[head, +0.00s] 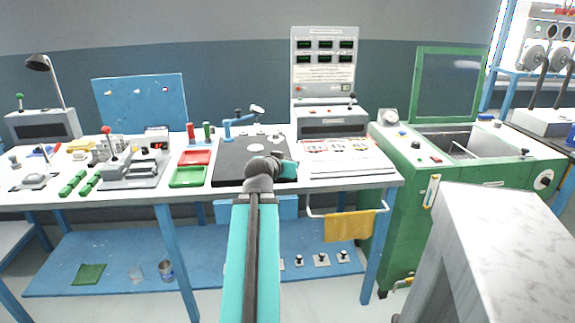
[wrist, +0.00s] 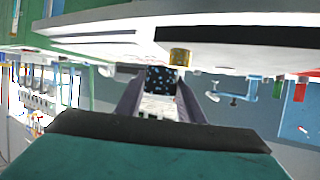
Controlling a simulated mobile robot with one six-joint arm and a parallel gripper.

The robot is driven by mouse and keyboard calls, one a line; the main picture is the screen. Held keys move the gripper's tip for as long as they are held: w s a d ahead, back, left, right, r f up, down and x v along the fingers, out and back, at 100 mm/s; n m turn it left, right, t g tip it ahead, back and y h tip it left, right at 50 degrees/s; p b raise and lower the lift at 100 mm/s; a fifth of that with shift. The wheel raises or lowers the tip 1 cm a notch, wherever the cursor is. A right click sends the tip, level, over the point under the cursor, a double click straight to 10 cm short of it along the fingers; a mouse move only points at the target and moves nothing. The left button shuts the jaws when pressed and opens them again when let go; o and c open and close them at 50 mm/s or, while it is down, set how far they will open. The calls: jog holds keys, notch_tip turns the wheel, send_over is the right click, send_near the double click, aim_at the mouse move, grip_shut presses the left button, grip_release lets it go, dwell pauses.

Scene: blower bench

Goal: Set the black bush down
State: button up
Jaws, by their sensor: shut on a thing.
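In the wrist view, which shows the bench upside down, my gripper (wrist: 160,88) is shut on a dark block-like piece with light blue specks, which I take to be the black bush (wrist: 160,77). It sits between the two grey fingers, close to the bench surface. I cannot tell whether it touches anything. A small brass-coloured cylinder (wrist: 180,57) shows just beyond it. In the head view, my arm reaches over the black plate (head: 228,160) on the bench and hides the gripper's fingers and the bush.
A red tray (head: 196,157) and a green tray (head: 188,177) lie left of the black plate. A blue clamp-like fixture (head: 240,122) stands at its back. A white panel (head: 345,160) lies to the right, before a grey control box (head: 333,120). A green cabinet (head: 400,200) stands farther right.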

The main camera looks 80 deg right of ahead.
jog(key=shift+w, duration=0.15)
jog(key=w+a+n+t+y, duration=0.1)
jog(key=w+a+n+t, duration=0.3)
jog(key=w, duration=0.7)
jog(key=w+a+n+t, duration=0.1)
jog(key=w+a, duration=0.5)
jog(key=w, duration=0.6)
jog(key=w+a+n+t+y, duration=0.1)
jog(key=w+a+n+t, duration=0.3)
jog(key=w, duration=0.7)
jog(key=w+a+n+t+y, duration=0.3)
jog(key=w+a+y, duration=0.1)
jog(key=w+a, duration=1.4)
jog(key=w+a+n+t+y, duration=0.1)
jog(key=w+a+n+y, duration=0.1)
jog(key=a, duration=1.1)
jog(key=w+a+n+y, duration=0.2)
jog(key=w+a, duration=0.3)
jog(key=a, duration=0.8)
jog(key=w+a+n+t+y, duration=0.1)
jog(key=w+a+n+y, duration=0.1)
jog(key=a, duration=1.1)
jog(key=shift+w+a+r+n+t+y, duration=0.35)
jog(key=shift+w+y, duration=0.35)
jog(key=shift+w, duration=0.25)
jog(key=shift+f, duration=0.1)
